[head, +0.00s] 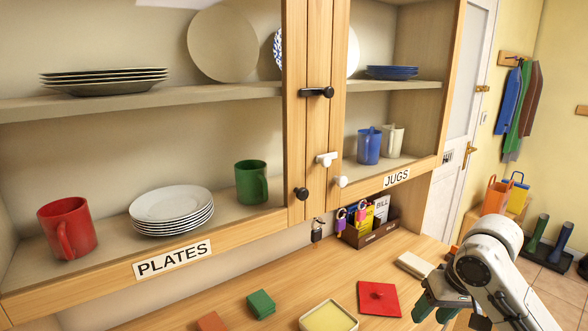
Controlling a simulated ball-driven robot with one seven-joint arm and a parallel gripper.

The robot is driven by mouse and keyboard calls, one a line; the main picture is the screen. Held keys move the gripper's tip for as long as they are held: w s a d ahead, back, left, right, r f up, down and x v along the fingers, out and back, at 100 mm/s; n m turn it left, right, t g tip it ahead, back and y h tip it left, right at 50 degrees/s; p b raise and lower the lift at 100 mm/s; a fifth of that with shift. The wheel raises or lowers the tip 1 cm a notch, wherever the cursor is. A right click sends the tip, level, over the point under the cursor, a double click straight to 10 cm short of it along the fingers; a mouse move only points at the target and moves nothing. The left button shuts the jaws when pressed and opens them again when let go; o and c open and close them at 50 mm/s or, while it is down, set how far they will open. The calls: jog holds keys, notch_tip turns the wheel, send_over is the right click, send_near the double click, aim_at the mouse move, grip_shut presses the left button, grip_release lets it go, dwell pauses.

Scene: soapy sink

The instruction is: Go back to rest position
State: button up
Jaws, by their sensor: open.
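My gripper (434,308) is at the lower right of the head view, low over the right part of the wooden counter (285,270). Its green-tipped fingers point down and to the left and are apart. I see nothing held between them. My white arm reaches in from the lower right corner and hides part of the counter's right end. The gripper is just right of a red square (379,298) with a small knob, and a pale block (414,265) lies just behind it.
A yellow-filled tray (328,318), a green block (261,304) and an orange block (211,322) lie along the counter's front. A brown organizer (370,233) stands at the back. Above, open shelves hold plates (171,205), a red mug (67,228), a green mug (251,182) and jugs (369,146).

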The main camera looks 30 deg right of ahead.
jog(key=w+a+f+n+t+y, duration=0.1)
jog(key=w+a, duration=0.2)
jog(key=a, duration=0.3)
jog(key=w+a+f+n+t+y, duration=0.1)
jog(key=w+a, duration=0.3)
jog(key=a, duration=0.2)
jog(key=s+a+f, duration=0.2)
jog(key=a+f, duration=0.3)
jog(key=a, duration=0.3)
jog(key=s+a+f+n+g, duration=0.15)
jog(key=s+a+f, duration=0.35)
jog(key=s+f, duration=0.5)
jog(key=s+d+f+n+g+h, duration=0.1)
jog(key=s+d, duration=0.1)
jog(key=s, duration=0.4)
jog(key=s+d+f+g+h, duration=0.1)
jog(key=s+d+f, duration=0.1)
jog(key=s, duration=0.4)
jog(key=shift+s+d+n+g+h, duration=0.15)
jog(key=shift+n+g+h, duration=0.2)
jog(key=shift+h, duration=0.05)
